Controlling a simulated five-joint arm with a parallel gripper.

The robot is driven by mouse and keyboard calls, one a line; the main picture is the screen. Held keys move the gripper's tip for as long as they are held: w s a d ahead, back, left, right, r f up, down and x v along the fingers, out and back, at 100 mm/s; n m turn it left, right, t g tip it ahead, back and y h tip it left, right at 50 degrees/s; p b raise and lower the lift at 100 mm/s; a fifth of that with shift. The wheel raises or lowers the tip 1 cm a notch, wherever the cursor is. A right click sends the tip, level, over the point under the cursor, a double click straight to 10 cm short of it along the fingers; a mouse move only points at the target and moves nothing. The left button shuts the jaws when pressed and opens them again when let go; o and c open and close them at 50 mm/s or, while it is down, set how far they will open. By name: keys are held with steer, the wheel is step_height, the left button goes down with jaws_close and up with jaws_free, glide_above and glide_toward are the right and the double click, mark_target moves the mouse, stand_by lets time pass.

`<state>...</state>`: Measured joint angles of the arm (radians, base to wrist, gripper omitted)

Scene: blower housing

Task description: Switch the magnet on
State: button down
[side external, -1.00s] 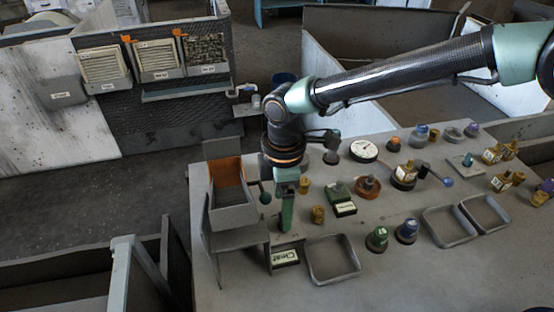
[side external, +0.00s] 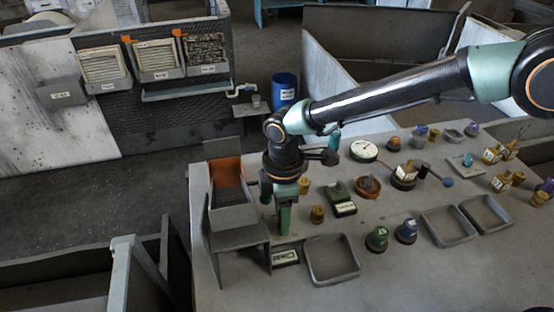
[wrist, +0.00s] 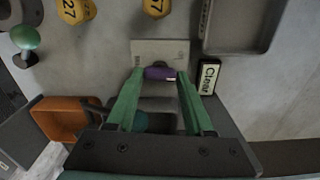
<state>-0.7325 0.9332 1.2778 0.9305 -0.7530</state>
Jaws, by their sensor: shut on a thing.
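In the wrist view, a purple knob (wrist: 161,72) stands on a pale mounting plate (wrist: 150,49). My gripper (wrist: 160,77) has its two green fingers on either side of the knob, shut on it at the fingertips. In the side external view my gripper (side external: 284,222) points straight down at the near left of the table, beside the orange-lined chute; the knob is hidden there. A small sign reading "Clear" (wrist: 209,76) lies just right of the plate and also shows in the side view (side external: 285,257). No label naming the magnet is readable.
An empty grey tray (side external: 331,279) sits right of my gripper. Yellow numbered pieces (wrist: 75,10) and a green ball knob (wrist: 26,37) are close by. The orange-lined chute (side external: 227,172) stands left. Green and blue knobs (side external: 377,239) and more trays lie further right.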

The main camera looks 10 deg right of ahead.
steer(key=shift+m, duration=2.9)
steer(key=shift+c, duration=1.4)
jaws_free()
step_height(320, 180, up, 12)
steer(key=shift+r, duration=0.1)
